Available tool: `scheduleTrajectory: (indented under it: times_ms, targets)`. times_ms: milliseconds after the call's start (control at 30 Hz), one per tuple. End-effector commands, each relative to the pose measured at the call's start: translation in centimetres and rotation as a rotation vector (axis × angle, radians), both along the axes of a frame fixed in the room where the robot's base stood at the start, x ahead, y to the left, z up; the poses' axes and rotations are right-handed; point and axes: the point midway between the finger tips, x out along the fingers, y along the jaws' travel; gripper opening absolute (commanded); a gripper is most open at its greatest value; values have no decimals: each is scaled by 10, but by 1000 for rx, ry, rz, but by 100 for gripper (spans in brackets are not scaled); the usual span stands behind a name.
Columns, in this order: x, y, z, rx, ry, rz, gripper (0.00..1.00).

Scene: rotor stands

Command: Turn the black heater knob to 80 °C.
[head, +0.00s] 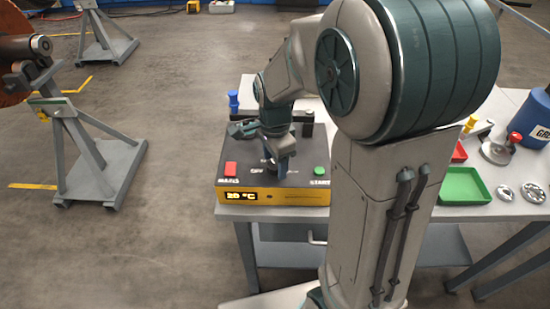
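The heater (305,197) stands on the table with a dark top panel and a yellow front. Its display (241,197) reads 20 °C. A red switch (231,169) is on the left of the panel and a green START button (320,171) on the right. An "OFF" marking shows near the panel's middle. My gripper (280,168) points down over the middle of the panel, where it covers the spot beside that marking. The black knob cannot be made out behind the gripper. Whether the fingers are open or touch the knob cannot be told.
A blue-handled item (233,101) stands behind the heater. At right on the table are a green tray (465,187), a partly hidden red tray (459,152), metal discs and a blue container (532,121). Grey rotor stands (100,165) are on the floor at left.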

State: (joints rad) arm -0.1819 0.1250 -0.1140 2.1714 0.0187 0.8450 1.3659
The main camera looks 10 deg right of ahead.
Motion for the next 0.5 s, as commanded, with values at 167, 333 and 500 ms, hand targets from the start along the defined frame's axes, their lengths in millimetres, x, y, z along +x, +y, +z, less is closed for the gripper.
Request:
scheduleTrajectory:
  times_ms: [167, 333, 500]
  targets:
    - [0, 0, 10, 1, -3, 1, 59]
    - [1, 0, 42, 1, -6, 1, 59]
    - [1, 0, 82, 1, -6, 0, 59]
